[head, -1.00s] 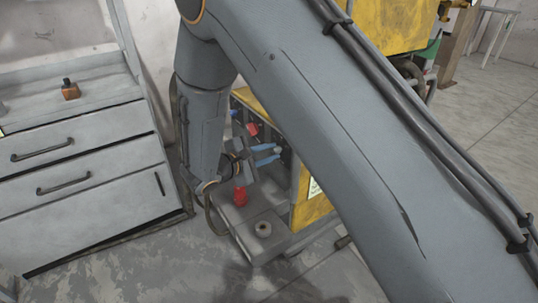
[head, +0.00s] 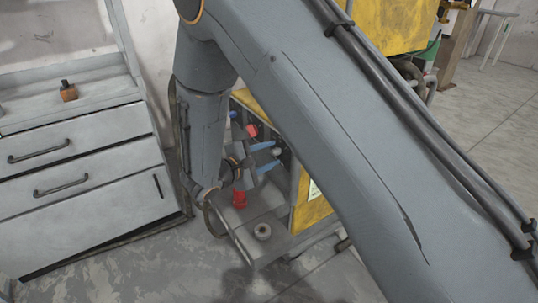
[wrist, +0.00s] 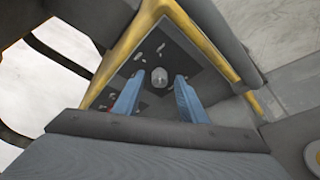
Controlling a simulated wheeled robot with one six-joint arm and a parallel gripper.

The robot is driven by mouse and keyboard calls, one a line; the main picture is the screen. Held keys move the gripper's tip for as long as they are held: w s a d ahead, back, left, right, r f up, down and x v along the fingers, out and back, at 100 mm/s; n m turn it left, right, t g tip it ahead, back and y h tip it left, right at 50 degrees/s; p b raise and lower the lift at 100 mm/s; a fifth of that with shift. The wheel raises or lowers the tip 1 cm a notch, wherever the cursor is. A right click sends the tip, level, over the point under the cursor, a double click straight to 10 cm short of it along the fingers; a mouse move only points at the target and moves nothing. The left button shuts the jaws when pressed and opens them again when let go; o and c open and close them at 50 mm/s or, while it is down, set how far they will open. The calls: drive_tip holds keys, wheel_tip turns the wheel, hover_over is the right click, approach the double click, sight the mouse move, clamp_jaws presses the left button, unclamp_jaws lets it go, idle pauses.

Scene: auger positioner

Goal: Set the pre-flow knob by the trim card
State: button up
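My gripper (head: 265,156) is in front of the dark panel of a yellow-framed machine (head: 311,205). In the wrist view its two blue fingers (wrist: 158,100) are apart and empty. A round light-grey knob (wrist: 159,76) on the dark panel (wrist: 180,62) shows between and beyond the fingertips, with small pale marks around it. I cannot tell whether this is the pre-flow knob, nor read its setting. The fingers appear clear of it. A small white card (head: 314,190) is on the machine's yellow side; its print is too small to read, so I cannot tell whether it is the trim card.
A grey tray (head: 262,249) at the machine's foot bears a red object (head: 240,198) and a small round spool-like thing (head: 262,231). My arm hides much of the machine.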

drive_tip(key=shift+s+a, duration=0.1)
drive_tip(key=v, duration=0.7)
drive_tip(key=shift+s+a+p, duration=0.2)
drive_tip(key=shift+s+p, duration=0.05)
drive_tip(key=shift+p, duration=0.15)
drive_tip(key=shift+r, duration=0.1)
